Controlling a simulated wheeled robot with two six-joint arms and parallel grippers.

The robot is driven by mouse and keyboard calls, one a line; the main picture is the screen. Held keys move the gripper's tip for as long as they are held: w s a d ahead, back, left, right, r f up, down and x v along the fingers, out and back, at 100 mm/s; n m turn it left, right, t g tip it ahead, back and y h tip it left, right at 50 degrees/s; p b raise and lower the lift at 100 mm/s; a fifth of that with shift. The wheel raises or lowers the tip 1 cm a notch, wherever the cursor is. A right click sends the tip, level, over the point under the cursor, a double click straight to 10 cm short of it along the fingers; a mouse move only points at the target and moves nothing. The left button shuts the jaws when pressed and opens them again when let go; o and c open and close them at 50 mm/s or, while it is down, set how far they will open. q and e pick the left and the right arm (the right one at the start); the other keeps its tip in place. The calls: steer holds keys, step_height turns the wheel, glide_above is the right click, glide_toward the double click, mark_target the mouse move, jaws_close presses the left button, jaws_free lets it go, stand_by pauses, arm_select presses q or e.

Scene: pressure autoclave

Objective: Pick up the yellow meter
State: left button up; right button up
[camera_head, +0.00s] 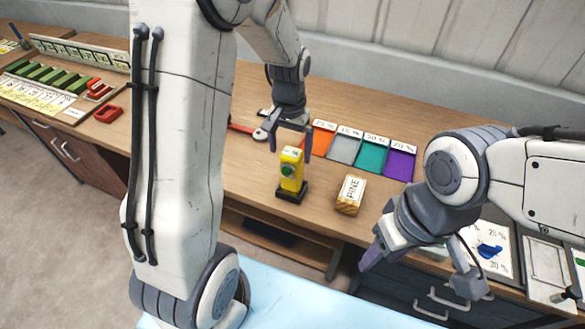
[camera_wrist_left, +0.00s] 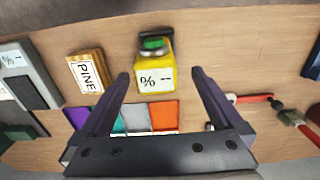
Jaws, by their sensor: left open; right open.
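The yellow meter (camera_head: 291,172) stands upright on a dark base on the wooden bench, with a green round part on its front. My left gripper (camera_head: 288,140) is open just behind and above the meter in the head view. In the left wrist view the meter (camera_wrist_left: 155,72) lies ahead of the two spread fingers (camera_wrist_left: 160,82), around the middle between their tips, and its label faces up. I cannot tell whether the fingers touch it. My right gripper (camera_head: 418,274) is open and empty at the bench's front edge, to the right.
A wooden block marked PINE (camera_head: 349,195) stands just right of the meter. Coloured cards (camera_head: 343,148) lie behind it. A red-handled tool (camera_head: 242,128) lies to the left. Trays and cards fill the bench's right side. Bare wood (camera_head: 245,180) lies left of the meter.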

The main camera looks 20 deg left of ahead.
mark_target(292, 169)
arm_select(q)
step_height(292, 169, down, 2)
steer(key=f, duration=0.1)
steer(key=f+p, duration=0.1)
steer(key=f, duration=0.3)
steer(key=shift+s+d+p, duration=0.1)
steer(key=shift+d+p, duration=0.15)
steer(key=shift+p, duration=0.1)
steer(key=shift+f, duration=0.25)
jaws_close()
